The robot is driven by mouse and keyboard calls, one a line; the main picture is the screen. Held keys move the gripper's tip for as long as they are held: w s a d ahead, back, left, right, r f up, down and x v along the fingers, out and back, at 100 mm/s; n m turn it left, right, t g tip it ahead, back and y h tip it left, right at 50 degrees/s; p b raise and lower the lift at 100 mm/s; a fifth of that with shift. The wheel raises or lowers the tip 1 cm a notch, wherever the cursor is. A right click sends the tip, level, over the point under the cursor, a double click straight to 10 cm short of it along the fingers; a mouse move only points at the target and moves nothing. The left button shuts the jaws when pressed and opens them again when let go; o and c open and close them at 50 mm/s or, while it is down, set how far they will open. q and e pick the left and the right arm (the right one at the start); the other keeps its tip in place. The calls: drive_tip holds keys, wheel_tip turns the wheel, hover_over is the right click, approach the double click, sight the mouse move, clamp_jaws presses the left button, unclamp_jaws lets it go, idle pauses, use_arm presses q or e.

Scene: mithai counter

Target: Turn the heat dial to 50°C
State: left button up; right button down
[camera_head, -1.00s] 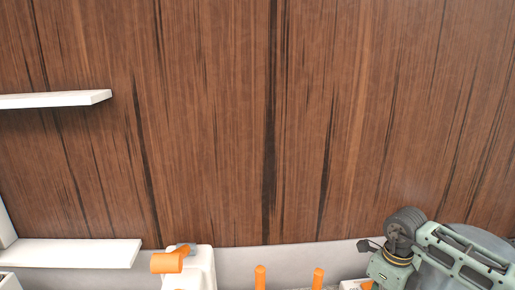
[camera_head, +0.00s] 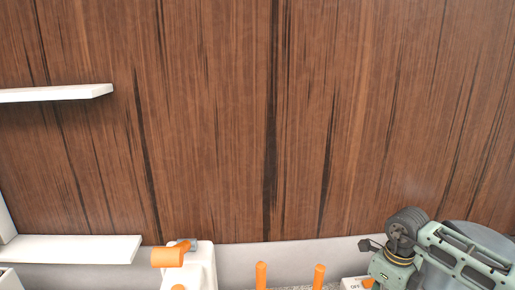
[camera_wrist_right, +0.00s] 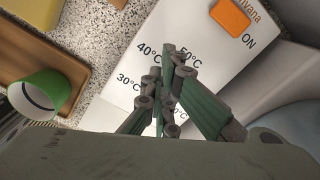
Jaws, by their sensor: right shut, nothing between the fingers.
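The white heat unit (camera_wrist_right: 207,60) fills the middle of the right wrist view. Its face carries printed marks for 30°C, 40°C and 50°C, and one more mark is partly covered. My right gripper (camera_wrist_right: 167,62) is shut, with its fingertips over the face between the 40°C and 50°C marks. The dial cannot be made out; the fingers cover that part of the face. In the head view only a corner of a white unit marked OFF (camera_head: 353,282) shows at the bottom edge, beside my right arm. My left gripper is not in view.
An orange switch (camera_wrist_right: 230,17) marked ON sits on the unit. The head view shows a white dispenser (camera_head: 202,268) with an orange handle, two orange posts and white shelves (camera_head: 70,249).

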drive_tip(key=shift+d+f+b, duration=0.3)
drive_tip(key=shift+f+b, duration=0.2)
drive_tip(key=shift+f, duration=0.05)
drive_tip(key=shift+d, duration=0.1)
drive_tip(key=shift+w+d+b, duration=0.4)
drive_tip(key=shift+w+d, duration=0.05)
drive_tip(key=shift+d, duration=0.15)
drive_tip(key=shift+w+d, duration=0.1)
drive_tip(key=shift+d, duration=0.05)
drive_tip(key=shift+w+d+r, duration=0.1)
drive_tip(key=shift+d+r, duration=0.05)
drive_tip(key=shift+w+r, duration=0.1)
drive_tip(key=shift+w, duration=0.15)
wheel_tip(320, 180, up, 6)
drive_tip(key=p, duration=0.3)
idle(0.4)
drive_tip(key=shift+w, duration=0.15)
